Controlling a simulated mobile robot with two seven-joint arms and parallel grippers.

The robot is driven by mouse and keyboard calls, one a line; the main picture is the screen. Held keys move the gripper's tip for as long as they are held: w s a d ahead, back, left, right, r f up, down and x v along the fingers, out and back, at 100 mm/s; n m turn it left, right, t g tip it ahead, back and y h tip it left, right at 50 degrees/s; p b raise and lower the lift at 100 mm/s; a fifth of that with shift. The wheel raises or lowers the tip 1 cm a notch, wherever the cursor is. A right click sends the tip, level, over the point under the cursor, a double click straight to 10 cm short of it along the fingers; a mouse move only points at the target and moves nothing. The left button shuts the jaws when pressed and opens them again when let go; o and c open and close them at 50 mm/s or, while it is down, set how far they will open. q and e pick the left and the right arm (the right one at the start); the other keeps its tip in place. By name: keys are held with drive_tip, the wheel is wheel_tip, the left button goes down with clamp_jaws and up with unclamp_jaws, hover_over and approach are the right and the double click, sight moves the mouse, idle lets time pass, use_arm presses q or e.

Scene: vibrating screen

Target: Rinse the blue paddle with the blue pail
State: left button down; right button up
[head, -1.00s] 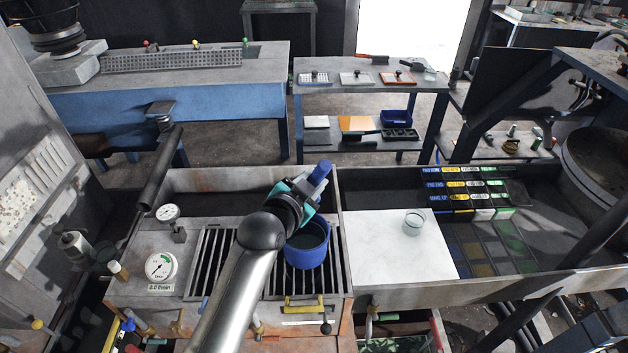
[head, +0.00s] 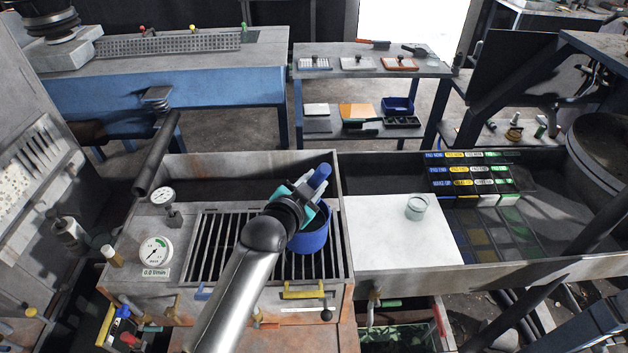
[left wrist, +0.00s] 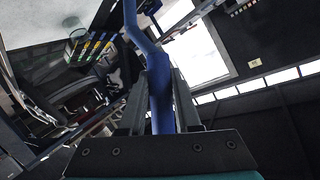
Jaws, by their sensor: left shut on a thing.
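My left gripper (head: 306,195) is over the blue pail (head: 308,241), at its upper part, and hides some of its rim. The gripper is shut on the blue paddle (head: 320,172), whose blue end sticks up above the fingers. In the left wrist view the paddle (left wrist: 160,85) runs up between the two fingers. The blue pail stands on the slotted grate of the sink unit. Whether the paddle's lower end is inside the pail is hidden by the gripper and arm. My right gripper is not in view.
A white board (head: 395,240) with a clear glass (head: 416,207) lies to the right of the grate (head: 215,245). Pressure gauges (head: 156,252) stand at the left. A rack with coloured labels (head: 475,175) is at the right. A dark pipe (head: 158,155) hangs over the left side.

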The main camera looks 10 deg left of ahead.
use_arm(q)
drive_tip(key=shift+a+r, duration=0.1)
drive_tip(key=shift+a, duration=0.05)
drive_tip(key=shift+a+p, duration=0.3)
drive_tip(key=shift+a, duration=0.15)
drive_tip(key=shift+d+p, duration=0.3)
drive_tip(key=shift+d, duration=0.9)
drive_tip(key=shift+a, duration=1.2)
drive_tip(key=shift+d+p, duration=0.5)
drive_tip(key=shift+d, duration=0.75)
wheel_tip(320, 180, up, 8)
drive_tip(key=p, duration=0.9)
drive_tip(key=shift+r, duration=0.25)
